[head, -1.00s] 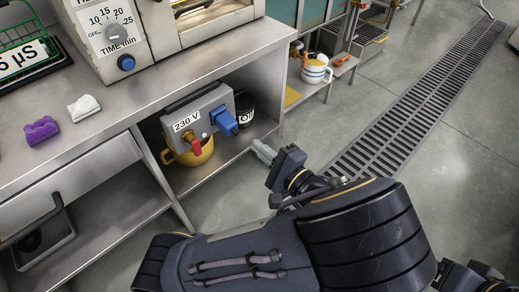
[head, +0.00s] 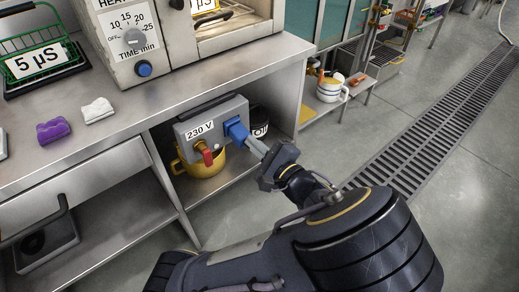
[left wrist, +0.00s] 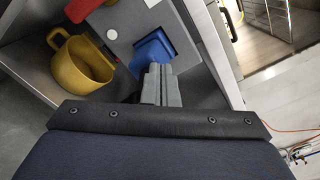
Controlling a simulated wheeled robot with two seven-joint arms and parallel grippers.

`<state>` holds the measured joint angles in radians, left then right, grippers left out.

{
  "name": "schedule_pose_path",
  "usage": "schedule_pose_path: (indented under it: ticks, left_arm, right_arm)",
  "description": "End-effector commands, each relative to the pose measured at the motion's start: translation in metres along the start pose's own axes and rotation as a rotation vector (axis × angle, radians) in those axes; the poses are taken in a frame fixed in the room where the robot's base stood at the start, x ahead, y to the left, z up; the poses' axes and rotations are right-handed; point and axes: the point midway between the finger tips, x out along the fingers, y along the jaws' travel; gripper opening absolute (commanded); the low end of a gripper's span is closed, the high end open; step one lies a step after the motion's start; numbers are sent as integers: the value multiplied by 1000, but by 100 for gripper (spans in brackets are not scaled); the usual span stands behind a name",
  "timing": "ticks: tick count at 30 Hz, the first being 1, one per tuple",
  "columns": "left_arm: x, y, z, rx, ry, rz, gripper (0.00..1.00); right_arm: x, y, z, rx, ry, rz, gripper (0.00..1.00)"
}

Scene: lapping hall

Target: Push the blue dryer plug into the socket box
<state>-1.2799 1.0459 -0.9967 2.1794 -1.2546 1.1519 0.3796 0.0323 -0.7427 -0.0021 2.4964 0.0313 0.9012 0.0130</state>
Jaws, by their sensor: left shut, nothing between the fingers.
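The grey socket box (head: 203,122), marked 230 V, is mounted under the bench top. The blue dryer plug (head: 236,130) sits at the right part of its front face. My left gripper (head: 256,146) is shut and empty, its grey fingertips pointing at the outer end of the plug. In the left wrist view the shut fingers (left wrist: 161,84) reach the near edge of the blue plug (left wrist: 152,50), which lies against the grey box (left wrist: 150,18). I cannot tell whether they touch, or how deep the plug sits. My right gripper is not in view.
The bench top (head: 80,137) is above; open floor (head: 330,132) lies to the right.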

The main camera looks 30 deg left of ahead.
Motion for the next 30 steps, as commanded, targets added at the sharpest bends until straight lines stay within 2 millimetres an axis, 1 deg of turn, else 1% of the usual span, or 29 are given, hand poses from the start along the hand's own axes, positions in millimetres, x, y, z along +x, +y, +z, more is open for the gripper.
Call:
schedule_pose_path:
  ticks: [11, 24, 30]
  left_arm:
    - [1, 0, 0, 0, 0, 1, 0]
    - [9, 0, 0, 1, 0, 2, 0]
    - [4, 0, 0, -1, 0, 3, 0]
  right_arm:
    - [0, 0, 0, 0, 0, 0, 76]
    - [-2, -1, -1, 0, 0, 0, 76]
    - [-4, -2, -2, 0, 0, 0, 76]
